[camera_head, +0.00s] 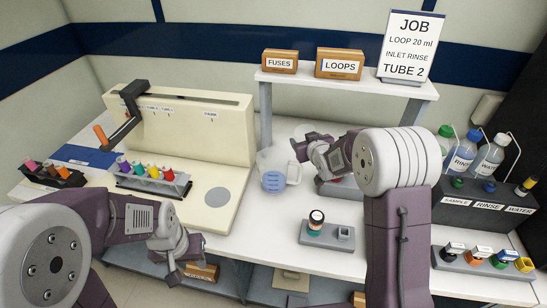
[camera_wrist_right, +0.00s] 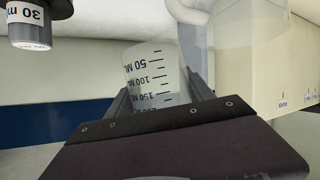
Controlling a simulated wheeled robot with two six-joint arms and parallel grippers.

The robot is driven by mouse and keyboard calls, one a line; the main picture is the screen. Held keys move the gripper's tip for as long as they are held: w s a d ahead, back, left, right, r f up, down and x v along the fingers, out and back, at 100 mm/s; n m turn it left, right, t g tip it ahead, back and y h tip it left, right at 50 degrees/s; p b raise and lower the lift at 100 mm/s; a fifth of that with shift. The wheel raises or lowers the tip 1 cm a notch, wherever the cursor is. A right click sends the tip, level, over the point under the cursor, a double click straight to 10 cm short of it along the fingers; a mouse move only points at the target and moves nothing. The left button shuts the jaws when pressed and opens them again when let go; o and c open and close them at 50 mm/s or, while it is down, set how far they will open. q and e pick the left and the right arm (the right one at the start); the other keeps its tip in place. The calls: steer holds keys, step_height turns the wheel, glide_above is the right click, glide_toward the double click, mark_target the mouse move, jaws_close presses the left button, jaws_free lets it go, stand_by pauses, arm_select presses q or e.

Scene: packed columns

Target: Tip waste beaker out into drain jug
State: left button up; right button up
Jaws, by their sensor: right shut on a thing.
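The waste beaker (camera_wrist_right: 150,68) is a translucent cup with mL marks, between the fingers of my right gripper (camera_wrist_right: 158,92) in the right wrist view. In the head view my right gripper (camera_head: 300,152) is beside the top of a clear jug, and the beaker there is faint against the pale wall. The drain jug (camera_head: 293,172) is clear with a handle and a blue round patch, standing right of the cream machine. A translucent vessel (camera_wrist_right: 240,35), likely the jug, is close beside the beaker in the wrist view. My left gripper (camera_head: 180,266) is low at the front; its finger gap is unclear.
The cream machine (camera_head: 190,115) has a rack of coloured vials (camera_head: 153,170) before it. A shelf (camera_head: 345,83) with boxes and a job sign stands behind. A small stand with a dark-capped vial (camera_head: 316,222) is in front of the jug. Bottles (camera_head: 488,155) stand at right.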

mark_target(305, 127)
step_height(305, 127, up, 5)
steer(key=p, duration=0.3)
steer(key=shift+f, duration=0.1)
steer(key=shift+d+m+y+p, duration=0.1)
steer(key=shift+m+y+p, duration=0.2)
steer(key=shift+m+p, duration=0.1)
steer(key=shift+f, duration=0.1)
